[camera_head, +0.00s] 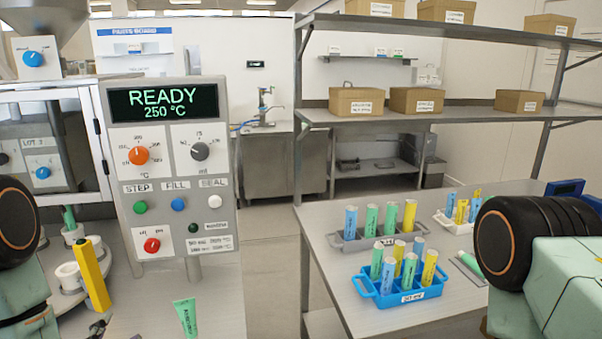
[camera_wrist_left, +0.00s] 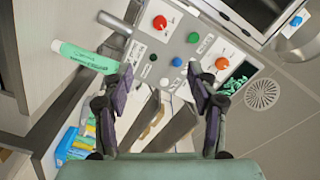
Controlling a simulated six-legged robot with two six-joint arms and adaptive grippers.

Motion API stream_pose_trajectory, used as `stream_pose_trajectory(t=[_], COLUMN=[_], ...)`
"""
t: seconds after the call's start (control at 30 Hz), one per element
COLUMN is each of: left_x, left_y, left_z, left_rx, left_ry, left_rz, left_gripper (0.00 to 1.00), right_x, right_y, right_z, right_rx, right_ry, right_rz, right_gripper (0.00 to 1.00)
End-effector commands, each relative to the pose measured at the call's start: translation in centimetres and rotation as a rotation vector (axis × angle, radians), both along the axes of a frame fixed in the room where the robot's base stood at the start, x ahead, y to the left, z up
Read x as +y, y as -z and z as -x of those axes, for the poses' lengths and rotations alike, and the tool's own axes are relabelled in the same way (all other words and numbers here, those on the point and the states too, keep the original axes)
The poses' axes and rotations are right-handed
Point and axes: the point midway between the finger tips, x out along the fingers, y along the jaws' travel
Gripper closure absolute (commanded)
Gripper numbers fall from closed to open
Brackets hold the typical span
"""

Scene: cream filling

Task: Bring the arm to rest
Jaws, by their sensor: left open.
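My left arm (camera_head: 18,270) comes in at the left edge of the head view. A dark part at the bottom left may be its gripper, but it is mostly cut off. In the left wrist view my left gripper (camera_wrist_left: 161,88) is open, its two dark fingers apart with nothing held between them. A green tube (camera_wrist_left: 85,57) shows left of the fingers, apart from them; a green tube (camera_head: 186,317) also stands out at the bottom of the head view. My right arm (camera_head: 540,240) is at the right edge; its gripper is out of the picture.
A control panel (camera_head: 170,170) reading READY 250 °C stands in front, with a yellow bar (camera_head: 92,275) left of it. On the right table are a blue rack (camera_head: 400,298), a grey rack (camera_head: 375,238) and a white rack (camera_head: 455,222) of tubes. Shelves (camera_head: 450,117) with boxes rise behind.

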Motion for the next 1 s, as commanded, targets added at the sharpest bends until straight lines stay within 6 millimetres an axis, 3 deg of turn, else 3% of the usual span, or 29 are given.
stream_pose_trajectory(t=[0.07, 0.27, 0.43, 0.57, 0.67, 0.8, 1.0], left_x=[0.0, -0.3, -1.1, -2.6, -4.3, -6.8, -9.2], left_y=[0.0, 3.0, 6.7, 11.1, 15.9, 22.5, 29.2], left_z=[-0.1, 0.0, 1.2, 3.5, 6.7, 13.1, 22.9], left_rx=[-0.004, 0.093, 0.23, 0.387, 0.553, 0.805, 1.106], left_ry=[0.0, -0.002, -0.029, -0.079, -0.157, -0.331, -0.608], left_rz=[0.02, 0.232, 0.436, 0.622, 0.787, 0.982, 1.09], left_gripper=[0.41, 0.41, 0.41, 0.41, 0.41, 0.41, 0.41], right_x=[0.0, 0.0, 0.0, 0.0, 0.0, 0.0, 0.0], right_y=[0.0, 0.0, 0.0, 0.8, 2.2, 4.9, 9.3], right_z=[0.0, 0.0, 0.0, 0.0, 0.0, 0.0, 0.0], right_rx=[0.0, 0.0, 0.0, 0.0, 0.0, 0.0, 0.0], right_ry=[0.0, 0.0, 0.0, 0.0, 0.0, 0.0, 0.0], right_rz=[0.0, 0.0, 0.0, 0.0, 0.0, 0.0, 0.0], right_gripper=[0.6, 0.6, 0.6, 0.6, 0.6, 0.6, 0.6])
